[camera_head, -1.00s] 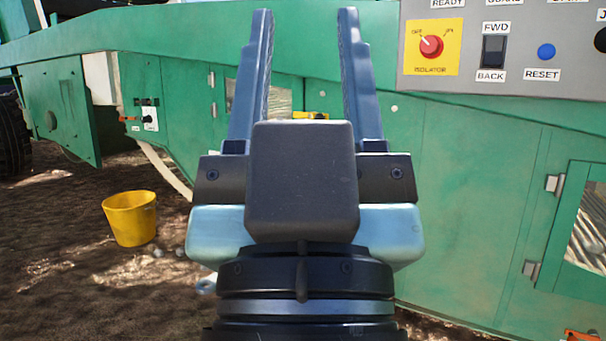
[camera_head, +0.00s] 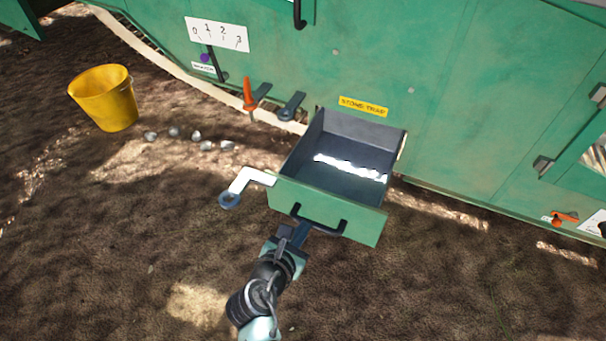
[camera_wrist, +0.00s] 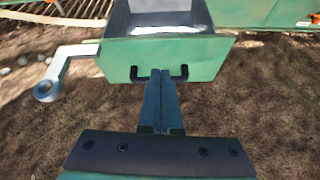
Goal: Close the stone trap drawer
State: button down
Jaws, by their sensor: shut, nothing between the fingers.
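The stone trap drawer (camera_head: 340,211) is pulled out from the green machine, below a yellow "STONE TRAP" label (camera_head: 363,106). Its grey tray looks empty, with a bright patch of light inside. A dark bar handle (camera_head: 342,228) is on its green front, and it also shows in the wrist view (camera_wrist: 184,72). A white arm with a ring end (camera_head: 230,199) sticks out at the drawer's left. My gripper (camera_head: 300,230) is shut and empty, its tips at the drawer front by the handle. I cannot tell whether they touch it.
A yellow bucket (camera_head: 105,99) stands on the ground at left, with several stones (camera_head: 206,145) near it. An orange lever (camera_head: 247,94) and a dark lever (camera_head: 291,106) are on the machine left of the drawer. Open dirt lies in front.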

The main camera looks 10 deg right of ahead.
jog(key=f+n, duration=0.1)
jog(key=f, duration=0.1)
jog(key=b, duration=1)
send_near(328, 199)
jog(key=x, duration=0.2)
jog(key=f+x, duration=0.1)
jog(key=x, duration=0.2)
jog(key=shift+a, duration=0.2)
jog(key=shift+w+d+r+b, duration=0.15)
jog(key=shift+w+d+b, duration=0.3)
jog(key=shift+w, duration=0.1)
